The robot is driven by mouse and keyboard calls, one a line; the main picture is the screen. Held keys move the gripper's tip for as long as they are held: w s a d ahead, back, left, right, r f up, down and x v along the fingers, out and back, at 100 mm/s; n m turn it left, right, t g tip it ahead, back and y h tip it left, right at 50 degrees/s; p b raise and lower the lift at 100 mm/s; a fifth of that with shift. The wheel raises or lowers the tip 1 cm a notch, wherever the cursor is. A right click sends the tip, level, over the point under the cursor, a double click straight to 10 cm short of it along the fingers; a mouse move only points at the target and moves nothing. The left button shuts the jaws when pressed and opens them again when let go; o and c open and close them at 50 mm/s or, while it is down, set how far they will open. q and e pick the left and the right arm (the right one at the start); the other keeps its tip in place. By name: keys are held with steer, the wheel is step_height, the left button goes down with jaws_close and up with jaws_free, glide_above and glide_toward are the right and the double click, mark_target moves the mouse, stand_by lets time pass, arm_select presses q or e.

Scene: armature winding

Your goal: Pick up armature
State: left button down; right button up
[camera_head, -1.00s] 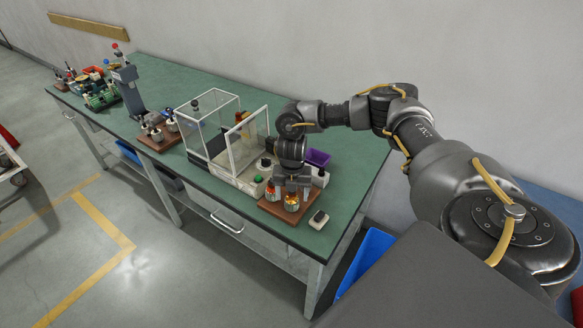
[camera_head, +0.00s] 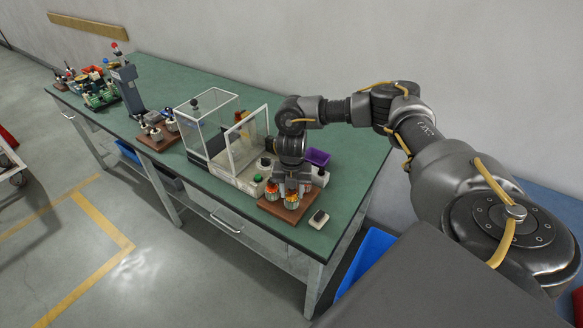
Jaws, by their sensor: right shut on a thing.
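Two armatures with orange windings stand on a brown wooden board near the right end of the green bench: a left armature (camera_head: 272,191) and a right armature (camera_head: 291,200). My right gripper (camera_head: 291,188) reaches down over the board (camera_head: 272,208) from above. Its jaws are shut on an armature, seemingly the right one, though the fingers are small and partly merge with it. I cannot tell whether it is clear of the board. My left gripper is not in view.
Behind the gripper stands a machine with a clear guard box (camera_head: 243,144). A purple bin (camera_head: 317,157) is close to my arm. A small pale box with a dark top (camera_head: 319,219) lies right of the board. Another board (camera_head: 158,140) with parts is farther left.

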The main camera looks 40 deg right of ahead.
step_height(320, 180, up, 2)
steer(key=shift+a+r+b, duration=0.15)
steer(key=shift+r+b, duration=0.1)
steer(key=shift+b, duration=0.3)
steer(key=s+a+r+b, duration=0.1)
steer(key=s+a+r, duration=0.6)
steer(key=a+r, duration=0.2)
steer(key=shift+s+a+r, duration=0.2)
steer(key=shift+a+r, duration=0.15)
steer(key=shift+a, duration=1)
steer(key=s+a+f+m, duration=0.1)
steer(key=a+f+m, duration=0.1)
steer(key=f+m, duration=0.5)
steer(key=s+a+f+m, duration=0.2)
steer(key=a+f+m, duration=0.1)
steer(key=f+m, duration=0.4)
steer(key=shift+a+f+m, duration=0.15)
steer(key=shift+m, duration=1.05)
